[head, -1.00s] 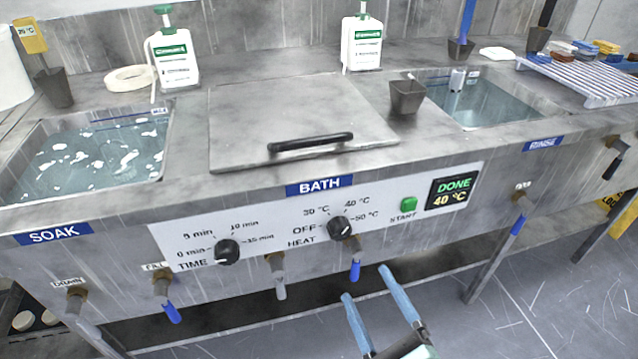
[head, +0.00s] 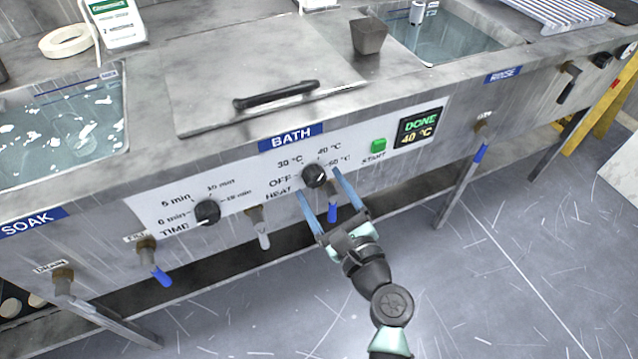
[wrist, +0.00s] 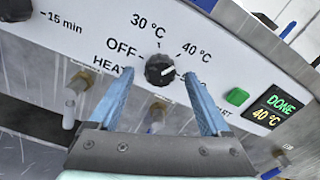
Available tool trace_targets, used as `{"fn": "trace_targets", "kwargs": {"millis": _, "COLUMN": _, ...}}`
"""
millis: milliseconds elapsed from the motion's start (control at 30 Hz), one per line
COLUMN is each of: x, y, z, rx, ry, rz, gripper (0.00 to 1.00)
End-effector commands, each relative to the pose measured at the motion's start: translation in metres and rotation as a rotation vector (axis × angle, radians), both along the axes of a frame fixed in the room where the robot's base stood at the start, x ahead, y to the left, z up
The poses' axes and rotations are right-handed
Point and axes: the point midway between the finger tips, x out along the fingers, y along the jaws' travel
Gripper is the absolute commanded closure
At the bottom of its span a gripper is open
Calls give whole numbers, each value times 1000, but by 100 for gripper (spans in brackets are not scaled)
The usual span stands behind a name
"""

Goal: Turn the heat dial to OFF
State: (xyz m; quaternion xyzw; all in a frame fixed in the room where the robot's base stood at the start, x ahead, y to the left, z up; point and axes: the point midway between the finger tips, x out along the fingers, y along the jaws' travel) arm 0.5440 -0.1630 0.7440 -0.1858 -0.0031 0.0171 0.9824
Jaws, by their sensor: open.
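The heat dial (head: 314,176) is a round black knob on the white BATH panel, marked OFF, 30 °C, 40 °C and 50 °C. In the wrist view the dial (wrist: 160,69) has a white pointer mark toward the right, away from OFF on its left; the exact setting is hard to read. My gripper (head: 318,183) is open, its two blue fingers reaching up toward the panel. In the wrist view my gripper (wrist: 158,74) has one fingertip on each side of the dial, with gaps. I cannot tell how far in front of the dial they are.
The time dial (head: 207,212) is to the left. The green START button (head: 378,145) and the display (head: 419,127), reading DONE 40 °C, are to the right. A blue-handled tap (head: 332,212) hangs below the heat dial, close to the fingers. The lidded bath (head: 215,108) is above.

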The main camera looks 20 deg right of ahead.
Motion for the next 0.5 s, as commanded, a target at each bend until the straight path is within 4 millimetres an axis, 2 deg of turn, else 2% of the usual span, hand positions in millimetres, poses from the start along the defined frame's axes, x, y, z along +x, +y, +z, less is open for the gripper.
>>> {"fn": "trace_targets", "kwargs": {"millis": 200, "x": 17, "y": 0, "z": 0, "rx": 1, "ry": 0, "rz": 0, "gripper": 19}}
{"fn": "trace_targets", "kwargs": {"millis": 467, "x": 18, "y": 0, "z": 0, "rx": 0, "ry": 1, "rz": -1, "gripper": 19}}
{"fn": "trace_targets", "kwargs": {"millis": 500, "x": 18, "y": 0, "z": 0, "rx": 0, "ry": 1, "rz": -1, "gripper": 22}}
